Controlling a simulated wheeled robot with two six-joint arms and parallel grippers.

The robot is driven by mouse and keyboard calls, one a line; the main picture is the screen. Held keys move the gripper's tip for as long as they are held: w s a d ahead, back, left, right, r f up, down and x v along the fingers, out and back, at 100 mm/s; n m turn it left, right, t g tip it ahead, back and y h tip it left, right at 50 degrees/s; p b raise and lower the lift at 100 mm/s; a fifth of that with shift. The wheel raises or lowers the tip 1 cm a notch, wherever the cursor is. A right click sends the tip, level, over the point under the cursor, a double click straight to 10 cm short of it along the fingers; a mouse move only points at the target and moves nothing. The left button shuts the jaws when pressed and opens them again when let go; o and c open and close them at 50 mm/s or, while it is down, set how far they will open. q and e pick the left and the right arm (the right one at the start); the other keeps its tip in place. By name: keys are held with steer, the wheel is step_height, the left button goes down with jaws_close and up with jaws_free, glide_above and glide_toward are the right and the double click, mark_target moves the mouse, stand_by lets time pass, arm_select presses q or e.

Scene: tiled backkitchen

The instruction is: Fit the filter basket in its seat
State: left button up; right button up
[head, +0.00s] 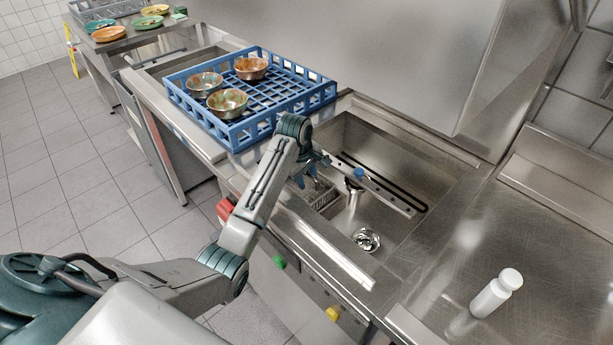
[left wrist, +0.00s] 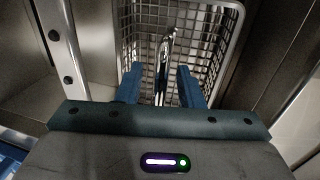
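The filter basket (head: 327,199), a grey wire-mesh box, is partly hidden under my left gripper (head: 312,173) in the left part of the steel tank (head: 400,145). In the left wrist view the basket (left wrist: 213,22) fills the upper middle, with a shiny upright handle (left wrist: 164,62) inside its outline. My left gripper (left wrist: 160,80) has its two blue fingers apart, one on each side of the handle, with visible gaps. A round shiny metal piece (head: 366,240) lies on the tank floor; I cannot tell whether it is the seat. My right gripper is out of view.
A wash arm (head: 392,196) with a blue knob (head: 359,173) spans the tank close to my gripper. A blue rack (head: 290,104) with three metal bowls stands left of the tank.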

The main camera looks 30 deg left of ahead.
arm_select(q)
steer(key=shift+r, duration=0.25)
steer(key=p+v, duration=0.1)
steer(key=v, duration=0.9)
steer(key=shift+r, duration=0.15)
steer(key=shift+s, duration=0.2)
